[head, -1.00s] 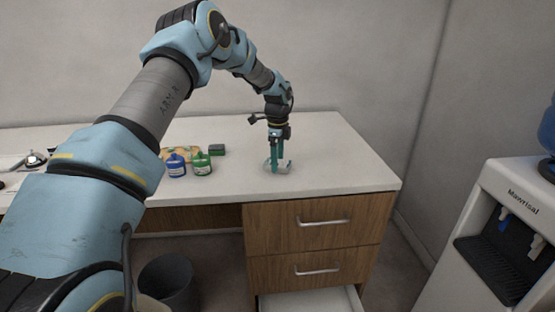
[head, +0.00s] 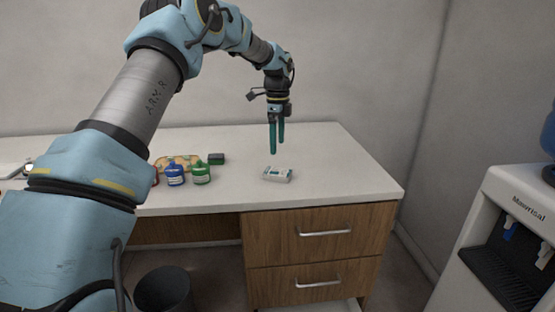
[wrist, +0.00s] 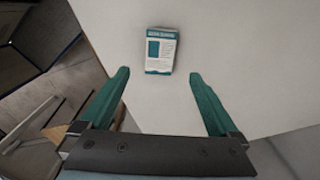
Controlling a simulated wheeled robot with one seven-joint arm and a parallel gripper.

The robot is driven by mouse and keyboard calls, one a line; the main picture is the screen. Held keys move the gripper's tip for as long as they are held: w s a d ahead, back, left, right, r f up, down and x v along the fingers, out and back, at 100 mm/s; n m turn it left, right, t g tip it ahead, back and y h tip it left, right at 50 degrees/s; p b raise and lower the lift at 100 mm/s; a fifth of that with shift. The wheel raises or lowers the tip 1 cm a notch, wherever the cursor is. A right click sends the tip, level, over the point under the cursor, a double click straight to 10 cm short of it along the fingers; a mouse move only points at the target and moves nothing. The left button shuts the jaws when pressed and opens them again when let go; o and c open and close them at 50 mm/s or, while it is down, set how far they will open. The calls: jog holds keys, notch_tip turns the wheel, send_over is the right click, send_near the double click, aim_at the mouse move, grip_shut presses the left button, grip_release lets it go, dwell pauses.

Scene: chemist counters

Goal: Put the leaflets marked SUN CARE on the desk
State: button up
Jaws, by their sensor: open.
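A small white and teal stack of leaflets (head: 277,174) lies flat on the white desk (head: 325,185), near the front edge above the drawers. In the wrist view the leaflets (wrist: 160,50) show a teal header band and a teal block; the print is too small to read. My gripper (head: 277,150) points down above and just behind the leaflets, apart from them. In the wrist view its teal fingers (wrist: 163,75) are spread with nothing between them.
Blue (head: 175,174) and green (head: 201,173) bottles, a patterned yellow item (head: 178,161) and a dark green box (head: 216,158) stand left on the desk. A water cooler (head: 515,210) stands at right, a bin (head: 163,290) below. The desk's right part is clear.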

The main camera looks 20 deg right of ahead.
jog(key=shift+r, duration=1.2)
jog(key=s+a+n, duration=0.3)
jog(key=a+n, duration=0.3)
jog(key=a, duration=0.6)
jog(key=s+a+n, duration=0.3)
jog(key=a+n, duration=0.4)
jog(key=a, duration=0.5)
jog(key=s+a+f+n, duration=0.1)
jog(key=s+a+n, duration=0.5)
jog(key=s+a, duration=0.1)
jog(key=s+a+f+n+t, duration=0.1)
jog(key=s+a+f+n, duration=0.1)
jog(key=s+a+n, duration=0.4)
jog(key=s+a, duration=0.2)
jog(key=a, duration=0.1)
jog(key=shift+s+a+f+t, duration=0.15)
jog(key=shift+s+f+t, duration=0.05)
jog(key=shift+f+t, duration=0.1)
jog(key=shift+s, duration=0.1)
